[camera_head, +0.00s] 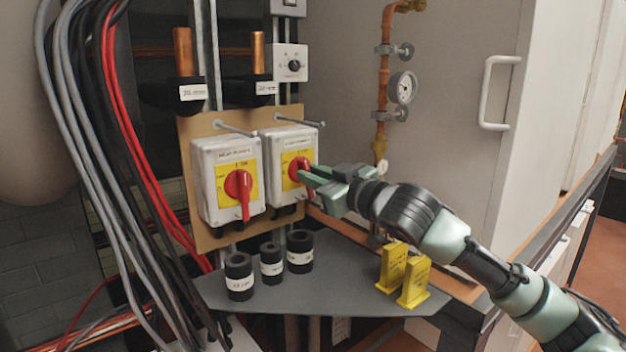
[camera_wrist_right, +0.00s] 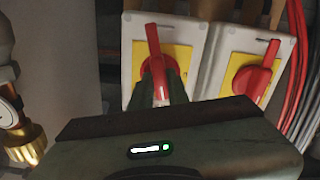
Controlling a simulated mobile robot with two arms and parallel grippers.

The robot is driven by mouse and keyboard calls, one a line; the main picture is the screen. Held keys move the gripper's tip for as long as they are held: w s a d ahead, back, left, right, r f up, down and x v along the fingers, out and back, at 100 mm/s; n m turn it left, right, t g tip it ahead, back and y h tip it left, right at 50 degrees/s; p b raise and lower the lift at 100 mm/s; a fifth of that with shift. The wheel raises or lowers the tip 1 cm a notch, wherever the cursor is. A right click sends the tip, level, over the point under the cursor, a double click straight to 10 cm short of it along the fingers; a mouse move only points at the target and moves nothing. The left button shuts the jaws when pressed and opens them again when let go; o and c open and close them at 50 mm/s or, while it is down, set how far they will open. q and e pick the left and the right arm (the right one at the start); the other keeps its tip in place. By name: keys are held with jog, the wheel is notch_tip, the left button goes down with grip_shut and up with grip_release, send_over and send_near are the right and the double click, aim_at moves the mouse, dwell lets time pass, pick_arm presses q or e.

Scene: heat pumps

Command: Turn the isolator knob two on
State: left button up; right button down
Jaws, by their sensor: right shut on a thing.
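Two white isolator boxes with yellow plates and red knobs are mounted side by side on a tan board. The right box (camera_head: 282,143) has a red knob (camera_head: 297,169) at my right gripper (camera_head: 306,178). The gripper's green fingers are shut on this knob and partly hide it. The wrist view also shows this red knob (camera_wrist_right: 153,48) between the finger ends. The left box (camera_head: 211,167) has a red knob (camera_head: 239,186) with its handle pointing down. That knob also shows in the wrist view (camera_wrist_right: 252,80), apart from the gripper. My left gripper is not in view.
A grey shelf (camera_head: 330,283) below carries several black labelled cylinders (camera_head: 271,262) and two yellow tags (camera_head: 413,281). Copper pipe with a gauge (camera_head: 402,88) runs up the right wall. Red, grey and black cables (camera_head: 115,150) hang at left.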

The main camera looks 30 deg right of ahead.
jog(key=shift+f+m, duration=0.1)
jog(key=shift+m, duration=1.4)
jog(key=c, duration=1.4)
grip_release()
jog(key=shift+o, duration=0.2)
jog(key=s+b, duration=0.6)
jog(key=s, duration=0.1)
jog(key=shift+s+d, duration=0.3)
jog(key=shift+s, duration=0.1)
